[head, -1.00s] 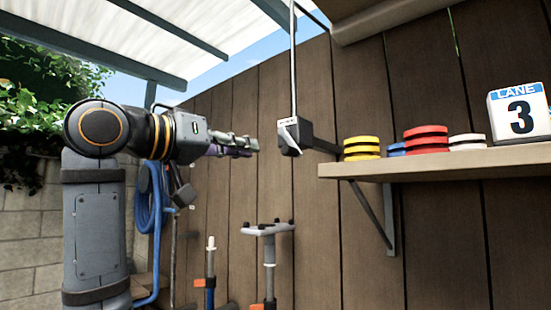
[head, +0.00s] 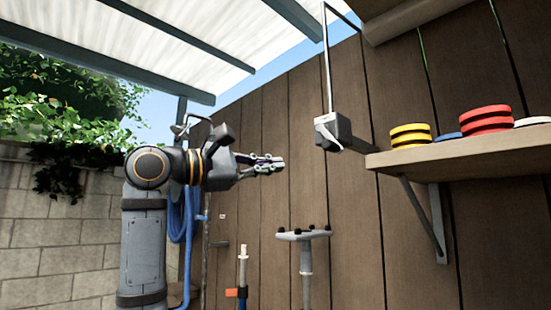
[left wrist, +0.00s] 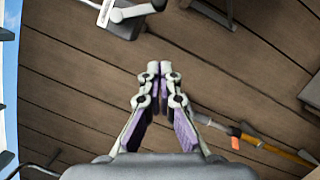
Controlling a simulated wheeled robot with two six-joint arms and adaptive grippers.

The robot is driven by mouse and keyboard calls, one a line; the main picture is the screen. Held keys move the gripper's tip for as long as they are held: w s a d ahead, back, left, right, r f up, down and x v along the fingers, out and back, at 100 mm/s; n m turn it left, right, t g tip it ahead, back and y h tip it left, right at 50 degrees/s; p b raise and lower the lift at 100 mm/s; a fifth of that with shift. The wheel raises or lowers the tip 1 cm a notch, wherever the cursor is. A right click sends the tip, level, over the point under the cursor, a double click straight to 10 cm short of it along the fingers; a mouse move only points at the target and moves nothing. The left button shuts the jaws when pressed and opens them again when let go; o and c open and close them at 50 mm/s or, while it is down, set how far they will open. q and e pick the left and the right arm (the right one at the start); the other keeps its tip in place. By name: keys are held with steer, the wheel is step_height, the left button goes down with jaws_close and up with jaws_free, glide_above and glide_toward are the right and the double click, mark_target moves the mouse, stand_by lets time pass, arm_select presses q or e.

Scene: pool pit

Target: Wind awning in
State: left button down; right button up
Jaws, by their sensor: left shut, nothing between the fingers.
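The awning (head: 185,50), a pale sheet with dark bars, slopes across the top left of the head view. A dark winder box (head: 343,128) with a light crank handle (head: 326,132) is on the wooden wall, below a thin rod (head: 328,70). The left wrist view shows the winder box (left wrist: 125,25) and handle (left wrist: 137,11) at the top. My left gripper (head: 277,163) is left of the handle and a little lower in the head view, apart from it. Its fingertips (left wrist: 159,70) are shut together and empty. My right gripper is not in view.
A wooden shelf (head: 480,155) juts out at the right, holding yellow discs (head: 410,135) and red discs (head: 487,120). Below stand poles, one with a grey crossbar head (head: 303,234). A blue hose (head: 181,235) hangs behind my arm. A block wall (head: 50,240) is at left.

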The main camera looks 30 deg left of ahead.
mark_target(325, 136)
arm_select(q)
steer(key=w+d+r+p, duration=0.2)
steer(key=w+d+p, duration=0.2)
steer(key=d, duration=0.3)
steer(key=shift+w+d+r, duration=0.15)
steer(key=shift+w+r, duration=0.05)
steer(key=shift+r, duration=0.1)
steer(key=shift+w, duration=0.1)
